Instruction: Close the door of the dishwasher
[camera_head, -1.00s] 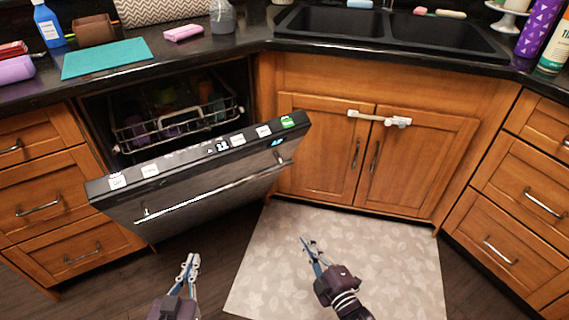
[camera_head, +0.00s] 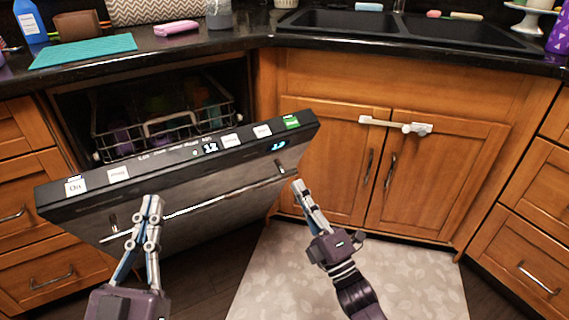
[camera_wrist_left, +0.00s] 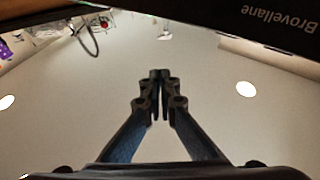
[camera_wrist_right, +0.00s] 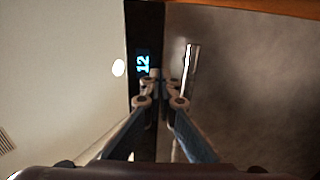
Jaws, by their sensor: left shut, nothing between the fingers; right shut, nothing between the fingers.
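The dishwasher door (camera_head: 232,208) is partly open and tilted, with a labelled control strip along its top edge and a bar handle on its front. It also shows in the right wrist view (camera_wrist_right: 245,95). My left gripper (camera_head: 152,203) is shut and empty, in front of the door's left part near the handle. My right gripper (camera_head: 298,186) is shut and empty, near the door's right end. In the right wrist view its fingertips (camera_wrist_right: 157,78) overlap the display strip. I cannot tell whether either gripper touches the door. The left wrist view shows the shut fingertips (camera_wrist_left: 160,76).
A dish rack (camera_head: 165,125) with items stands inside the dishwasher (camera_head: 80,105). The sink cabinet (camera_head: 350,165) to the right has a white latch (camera_head: 395,125) across its doors. A pale mat (camera_head: 375,275) covers the floor. Drawers (camera_head: 40,230) flank the dishwasher on the left.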

